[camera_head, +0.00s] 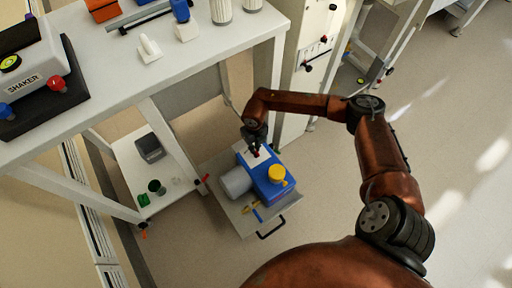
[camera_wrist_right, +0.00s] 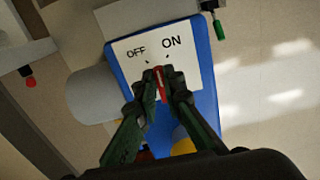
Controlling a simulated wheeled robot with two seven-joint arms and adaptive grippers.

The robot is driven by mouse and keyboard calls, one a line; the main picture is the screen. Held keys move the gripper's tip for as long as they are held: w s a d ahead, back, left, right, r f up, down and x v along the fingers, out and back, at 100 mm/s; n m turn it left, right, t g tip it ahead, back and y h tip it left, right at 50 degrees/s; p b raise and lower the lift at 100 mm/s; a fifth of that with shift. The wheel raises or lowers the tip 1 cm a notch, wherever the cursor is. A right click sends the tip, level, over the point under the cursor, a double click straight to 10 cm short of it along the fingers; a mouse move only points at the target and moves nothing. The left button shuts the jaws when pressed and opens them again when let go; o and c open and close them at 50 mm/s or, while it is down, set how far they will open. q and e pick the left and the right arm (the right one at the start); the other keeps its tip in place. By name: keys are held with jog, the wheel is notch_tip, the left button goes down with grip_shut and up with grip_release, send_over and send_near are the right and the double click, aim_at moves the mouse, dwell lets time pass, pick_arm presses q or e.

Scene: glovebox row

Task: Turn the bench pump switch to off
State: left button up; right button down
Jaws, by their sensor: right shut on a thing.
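The bench pump (camera_head: 270,180) is a blue box with a grey cylindrical motor (camera_head: 236,181) and a yellow cap (camera_head: 277,174). It stands on a low platform under the bench. Its switch is a red knob (camera_wrist_right: 158,82) on a white plate (camera_wrist_right: 190,58) marked OFF at left and ON at right. My right gripper (camera_wrist_right: 163,88) is over the plate, its fingers closed around the red knob. The fingers hide part of the knob, so its exact setting is hard to tell. In the head view my right gripper (camera_head: 256,150) reaches down to the pump's top. My left gripper is not in view.
The white bench (camera_head: 120,60) carries a shaker (camera_head: 40,75) and stands over the pump's left side. A lower shelf (camera_head: 150,180) holds small containers. A grey cabinet (camera_head: 312,60) stands behind the arm. The floor at right is clear.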

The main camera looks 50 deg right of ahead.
jog(key=shift+a, duration=0.1)
dwell(0.4)
jog(key=c, duration=2)
grip_release()
jog(key=shift+c, duration=0.2)
notch_tip(320, 180, up, 12)
